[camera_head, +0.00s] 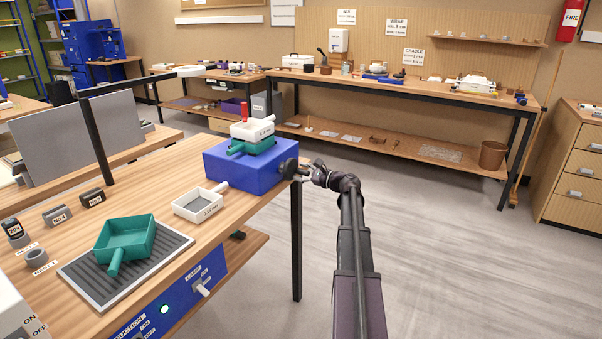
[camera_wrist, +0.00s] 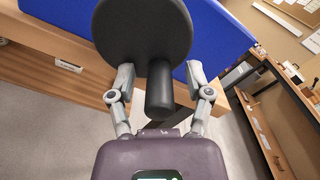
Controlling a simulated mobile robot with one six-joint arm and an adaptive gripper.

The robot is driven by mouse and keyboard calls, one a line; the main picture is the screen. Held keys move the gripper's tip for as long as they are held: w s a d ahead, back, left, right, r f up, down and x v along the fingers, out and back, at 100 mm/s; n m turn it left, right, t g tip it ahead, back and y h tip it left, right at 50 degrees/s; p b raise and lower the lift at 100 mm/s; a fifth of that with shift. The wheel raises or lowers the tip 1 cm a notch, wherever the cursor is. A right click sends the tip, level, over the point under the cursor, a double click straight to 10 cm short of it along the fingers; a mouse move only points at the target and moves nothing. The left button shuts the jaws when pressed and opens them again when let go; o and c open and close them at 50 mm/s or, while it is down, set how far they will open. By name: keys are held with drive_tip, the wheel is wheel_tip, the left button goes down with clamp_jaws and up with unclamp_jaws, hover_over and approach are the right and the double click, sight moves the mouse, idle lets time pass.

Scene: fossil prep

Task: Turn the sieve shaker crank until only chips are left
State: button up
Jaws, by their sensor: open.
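The sieve shaker is a blue box (camera_head: 243,168) at the far right corner of the wooden bench. A green pan (camera_head: 252,147) and a white sieve (camera_head: 252,130) with a red-topped item are stacked on it. What lies inside the sieve cannot be made out. The black crank disc (camera_wrist: 143,30) fills the top of the wrist view, with its black handle (camera_wrist: 160,88) pointing toward me. My gripper (camera_wrist: 160,80) is open, with one finger on each side of the handle and gaps visible. In the head view my gripper (camera_head: 308,173) is at the crank on the box's right side.
A white sieve (camera_head: 199,203) lies on the bench left of the shaker. A green pan (camera_head: 126,239) sits on a ribbed grey mat (camera_head: 75,277). A black lamp post (camera_head: 97,140) stands behind. The floor (camera_head: 430,240) right of the bench is clear.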

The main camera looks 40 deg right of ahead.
drive_tip(key=shift+s, duration=0.1)
drive_tip(key=v, duration=1.1)
drive_tip(key=shift+s+d, duration=0.2)
drive_tip(key=shift+s, duration=0.15)
idle(0.6)
